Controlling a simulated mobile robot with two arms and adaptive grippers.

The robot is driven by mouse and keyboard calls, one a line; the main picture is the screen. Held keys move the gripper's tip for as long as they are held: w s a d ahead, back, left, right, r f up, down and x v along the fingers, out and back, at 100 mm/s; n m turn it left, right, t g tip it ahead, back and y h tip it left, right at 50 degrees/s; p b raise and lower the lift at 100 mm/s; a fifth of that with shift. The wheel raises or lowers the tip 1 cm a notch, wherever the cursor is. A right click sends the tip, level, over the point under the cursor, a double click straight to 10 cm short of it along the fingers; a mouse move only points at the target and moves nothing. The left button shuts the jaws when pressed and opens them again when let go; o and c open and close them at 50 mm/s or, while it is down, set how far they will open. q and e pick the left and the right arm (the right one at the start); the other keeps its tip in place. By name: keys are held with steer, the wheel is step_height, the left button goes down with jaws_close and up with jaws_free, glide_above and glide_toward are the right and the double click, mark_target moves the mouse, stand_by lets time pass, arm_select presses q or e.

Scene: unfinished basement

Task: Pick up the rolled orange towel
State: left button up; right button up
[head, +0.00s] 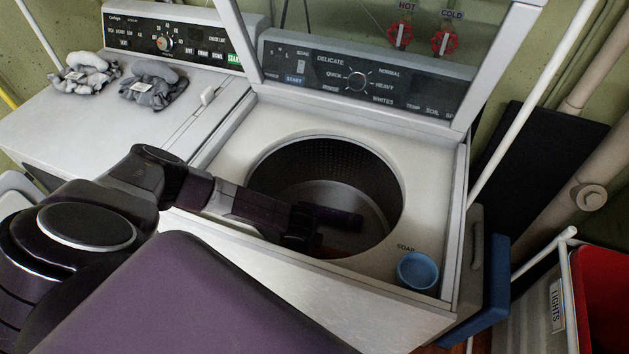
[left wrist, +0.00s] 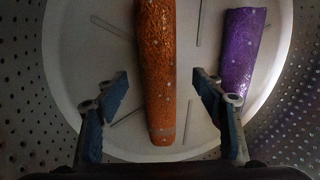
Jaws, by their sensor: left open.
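The rolled orange towel (left wrist: 157,70) lies on the pale floor of the washer drum in the left wrist view, running from the top edge to below the middle. My left gripper (left wrist: 160,84) is open, with one blue-padded finger on each side of the orange roll and a gap on both sides. Whether the fingers are down at the roll's height I cannot tell. In the head view my left gripper (head: 302,226) reaches into the drum and hides most of the orange towel. My right gripper is not in view.
A rolled purple towel (left wrist: 239,55) lies right of the orange one, close to the right finger. The perforated drum wall (left wrist: 285,125) surrounds them. The washer's lid (head: 370,30) is up. A blue soap cup (head: 418,271) sits at the opening's front right. Grey cloths (head: 153,88) lie on the neighbouring machine.

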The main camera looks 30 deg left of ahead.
arm_select(q)
steer(key=shift+x, duration=1.25)
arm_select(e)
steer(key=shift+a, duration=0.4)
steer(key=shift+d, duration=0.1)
arm_select(q)
steer(key=c, duration=1.3)
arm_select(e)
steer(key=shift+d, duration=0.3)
arm_select(q)
steer(key=shift+r, duration=0.15)
steer(key=shift+c, duration=0.2)
step_height(320, 180, up, 20)
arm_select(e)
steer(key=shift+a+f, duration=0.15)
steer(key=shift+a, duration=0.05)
